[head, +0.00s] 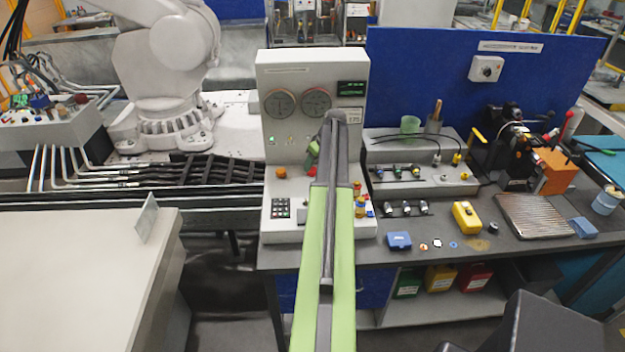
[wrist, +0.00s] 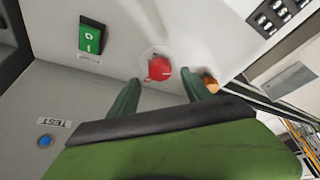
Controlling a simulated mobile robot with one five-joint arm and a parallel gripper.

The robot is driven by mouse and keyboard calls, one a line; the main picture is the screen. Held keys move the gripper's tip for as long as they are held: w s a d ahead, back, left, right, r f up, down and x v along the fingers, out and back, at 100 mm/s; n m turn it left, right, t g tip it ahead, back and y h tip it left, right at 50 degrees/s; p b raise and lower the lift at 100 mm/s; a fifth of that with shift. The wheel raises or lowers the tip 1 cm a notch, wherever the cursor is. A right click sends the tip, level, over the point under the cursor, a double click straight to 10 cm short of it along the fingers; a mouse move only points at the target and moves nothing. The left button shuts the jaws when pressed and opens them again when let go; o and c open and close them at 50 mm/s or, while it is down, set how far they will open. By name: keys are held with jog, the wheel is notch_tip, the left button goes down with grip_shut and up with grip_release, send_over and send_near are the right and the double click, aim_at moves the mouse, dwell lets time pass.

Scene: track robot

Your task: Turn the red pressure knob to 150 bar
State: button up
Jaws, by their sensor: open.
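The red knob (wrist: 159,68) sits on a round pale plate on the light panel in the wrist view. My gripper (wrist: 160,76) is open, with one dark green finger on each side below the knob. The fingertips look close to the knob; I cannot tell whether they touch it. In the head view my arm covers much of the panel (head: 265,140), and only a bit of red (head: 312,171) shows beside my gripper. Two round gauges (head: 315,101) and a dark display (head: 351,88) are on the panel; their readings are too small to read.
An orange knob (wrist: 210,83) is close to the right finger. A green rocker switch (wrist: 90,38) is at upper left, and a blue button (wrist: 45,141) by a TEST label at lower left. A keypad (head: 280,208) is low on the panel. A white robot arm (head: 165,60) stands left.

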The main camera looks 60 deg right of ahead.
aim_at(312, 169)
jog(key=b+x, duration=0.1)
jog(key=x, duration=0.2)
jog(key=shift+w+f+b, duration=0.1)
jog(key=shift+f+b, duration=0.15)
jog(key=shift+b, duration=0.15)
jog(key=shift+r, duration=0.1)
grip_shut()
